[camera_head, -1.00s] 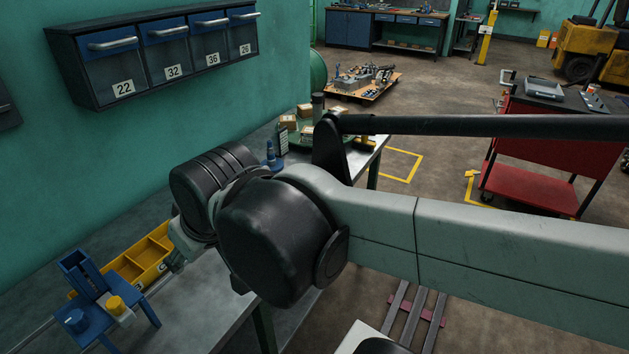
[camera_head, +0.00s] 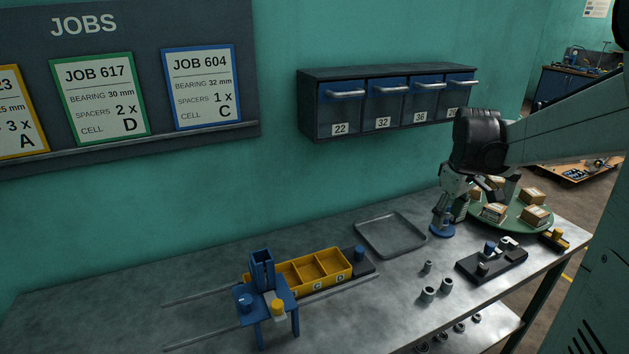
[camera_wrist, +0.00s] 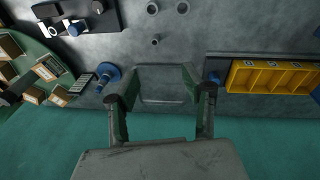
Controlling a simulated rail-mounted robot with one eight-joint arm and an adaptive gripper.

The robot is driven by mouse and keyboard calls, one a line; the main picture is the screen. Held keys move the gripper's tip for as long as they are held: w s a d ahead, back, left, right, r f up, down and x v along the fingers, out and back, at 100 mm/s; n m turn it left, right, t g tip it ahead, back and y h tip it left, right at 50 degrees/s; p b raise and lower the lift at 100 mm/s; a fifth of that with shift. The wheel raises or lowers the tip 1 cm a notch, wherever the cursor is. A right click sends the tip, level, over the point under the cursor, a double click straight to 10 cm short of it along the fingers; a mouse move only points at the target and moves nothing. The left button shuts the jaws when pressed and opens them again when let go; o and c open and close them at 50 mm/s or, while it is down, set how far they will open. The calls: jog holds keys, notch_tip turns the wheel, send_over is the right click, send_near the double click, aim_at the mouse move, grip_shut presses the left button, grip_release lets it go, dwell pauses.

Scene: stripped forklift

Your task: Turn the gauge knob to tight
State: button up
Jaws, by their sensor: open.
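A black fixture (camera_head: 490,262) with a blue knob (camera_head: 490,248) lies on the right part of the bench; it looks like the gauge, but I cannot read any marking. In the wrist view the fixture (camera_wrist: 103,17) is at the upper left, with its blue knob (camera_wrist: 75,29). My gripper (camera_head: 442,212) hangs near a blue round-based item (camera_head: 443,231) in the head view. In the wrist view my gripper (camera_wrist: 162,92) is open and empty, fingers apart, with the blue item (camera_wrist: 108,77) beside the left finger. It is apart from the fixture.
A grey tray (camera_head: 390,235) lies left of my gripper. A green turntable (camera_head: 512,213) with boxes stands at right. Several metal rings (camera_head: 428,293) lie in front.

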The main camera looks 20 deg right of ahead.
jog(key=g+y+p, duration=0.1)
jog(key=g+p, duration=0.1)
send_near(484, 265)
jog(key=shift+n, duration=0.5)
jog(key=f+p, duration=0.1)
jog(key=f, duration=0.8)
jog(key=shift+s+f+p, duration=0.2)
jog(key=shift+p, duration=0.2)
grip_shut()
